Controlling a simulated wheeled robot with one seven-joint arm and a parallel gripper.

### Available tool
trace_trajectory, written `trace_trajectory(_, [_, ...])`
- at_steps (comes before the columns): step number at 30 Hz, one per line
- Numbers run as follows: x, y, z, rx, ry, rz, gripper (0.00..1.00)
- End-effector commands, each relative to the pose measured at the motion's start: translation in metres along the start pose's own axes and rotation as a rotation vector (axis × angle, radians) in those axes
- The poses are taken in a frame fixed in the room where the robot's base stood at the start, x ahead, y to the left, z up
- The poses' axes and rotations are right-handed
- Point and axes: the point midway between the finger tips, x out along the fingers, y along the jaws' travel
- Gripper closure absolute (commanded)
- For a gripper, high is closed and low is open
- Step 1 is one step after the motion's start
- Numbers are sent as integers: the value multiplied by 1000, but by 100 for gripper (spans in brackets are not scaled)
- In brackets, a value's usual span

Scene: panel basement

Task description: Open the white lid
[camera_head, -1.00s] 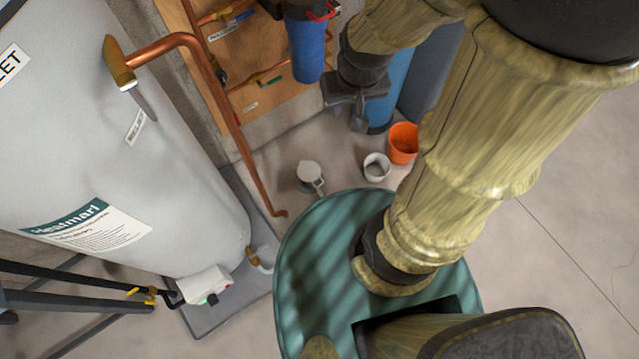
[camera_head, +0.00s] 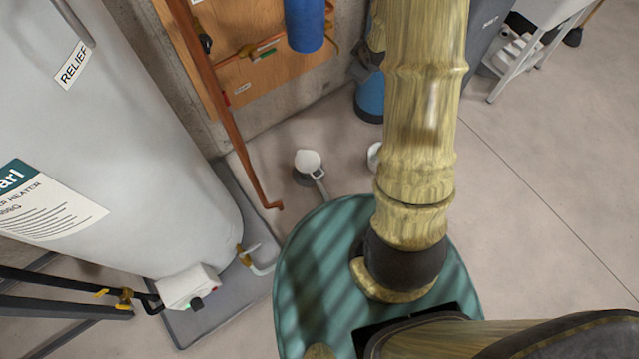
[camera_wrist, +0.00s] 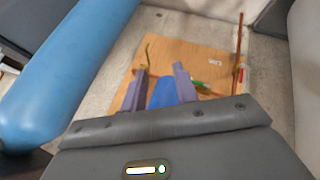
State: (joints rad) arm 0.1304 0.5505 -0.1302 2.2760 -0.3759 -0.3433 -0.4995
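A small white lid (camera_head: 308,160) shows in the head view on the floor, near the wall at the foot of the copper pipe. It sits over a dark round base, with a light pipe running toward me. I cannot tell how far it is open. In the head view my gripper is mostly hidden behind my arm, above and to the right of the lid. In the wrist view my gripper (camera_wrist: 161,86) has its two fingers apart. A blue shape shows between them, apparently background. The lid is not seen in the wrist view.
A white water heater (camera_head: 110,170) stands left on a grey tray (camera_head: 232,315). A copper pipe (camera_head: 225,110) comes down beside the lid. A white cup (camera_head: 374,157) is partly hidden by my arm. A blue tank (camera_wrist: 65,70) is close at left in the wrist view.

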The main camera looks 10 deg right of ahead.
Motion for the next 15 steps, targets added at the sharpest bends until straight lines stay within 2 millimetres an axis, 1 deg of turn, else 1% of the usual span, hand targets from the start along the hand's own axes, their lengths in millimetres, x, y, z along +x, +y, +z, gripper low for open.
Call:
trace_trajectory(1, [37, -7, 15, -48, 17, 8, 70])
trace_trajectory(2, [51, -8, 19, -82, 31, 15, 70])
trace_trajectory(3, [70, -9, 25, -126, 52, 25, 70])
trace_trajectory(8, [142, -18, 51, -299, 134, 57, 70])
trace_trajectory(9, [159, -22, 59, -342, 155, 64, 70])
trace_trajectory(11, [185, -28, 70, -406, 188, 74, 70])
trace_trajectory(12, [202, -33, 78, -449, 211, 81, 70])
trace_trajectory(14, [227, -41, 90, -510, 246, 90, 70])
trace_trajectory(15, [243, -48, 98, -551, 271, 96, 70])
